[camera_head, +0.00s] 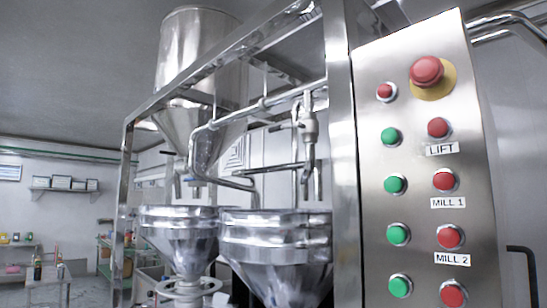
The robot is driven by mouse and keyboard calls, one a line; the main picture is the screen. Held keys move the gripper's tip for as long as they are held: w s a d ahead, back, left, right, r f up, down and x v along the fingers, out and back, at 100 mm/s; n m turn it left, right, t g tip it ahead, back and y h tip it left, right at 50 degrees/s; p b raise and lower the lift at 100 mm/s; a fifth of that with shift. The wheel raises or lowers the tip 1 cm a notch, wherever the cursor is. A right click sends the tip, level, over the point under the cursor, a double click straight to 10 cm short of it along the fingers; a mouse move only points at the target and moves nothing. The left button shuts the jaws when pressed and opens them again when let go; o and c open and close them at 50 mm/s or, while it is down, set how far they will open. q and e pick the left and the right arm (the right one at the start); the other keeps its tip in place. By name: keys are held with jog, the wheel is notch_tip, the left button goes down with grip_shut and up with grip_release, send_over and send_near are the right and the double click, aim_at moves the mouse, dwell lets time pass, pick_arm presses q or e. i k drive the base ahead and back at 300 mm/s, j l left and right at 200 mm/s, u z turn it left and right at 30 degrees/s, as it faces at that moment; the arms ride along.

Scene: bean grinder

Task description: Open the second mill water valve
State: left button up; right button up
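A metal water pipe (230,120) runs along the machine's frame above two steel mill hoppers. A valve (308,124) sits on the pipe's vertical branch over the nearer hopper (276,245), with a short dark lever (281,127) pointing left. A second vertical branch (191,160) stands over the farther hopper (178,235), with a small dark lever (168,153) beside it. I cannot tell from the picture which valve belongs to the second mill, or whether either is open. Neither of my grippers is in view.
A steel control panel (410,160) at the right carries red and green buttons, a large red knob (427,71), and labels LIFT, MILL 1 and MILL 2 (453,259). A frame post (341,150) stands right beside the nearer valve. Shelves and a small table (42,279) are far left.

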aim_at(279, 128)
jog(key=i+j+z, duration=0.15)
jog(key=i+j, duration=0.15)
jog(key=j, duration=0.15)
jog(key=i+j+z, duration=0.15)
jog(key=i+j, duration=0.15)
jog(key=j, duration=0.2)
jog(key=i+j+z, duration=0.2)
jog(key=j, duration=0.35)
jog(key=i+j+z, duration=0.15)
jog(key=i+j, duration=0.15)
jog(key=j, duration=0.25)
jog(key=i+j+z, duration=0.15)
jog(key=j, duration=0.45)
jog(key=i+j+z, duration=0.15)
jog(key=j, duration=0.45)
jog(key=i+j+z, duration=0.15)
jog(key=j, duration=0.5)
jog(key=i+j+z, duration=0.2)
jog(key=j, duration=0.45)
jog(key=k, duration=0.1)
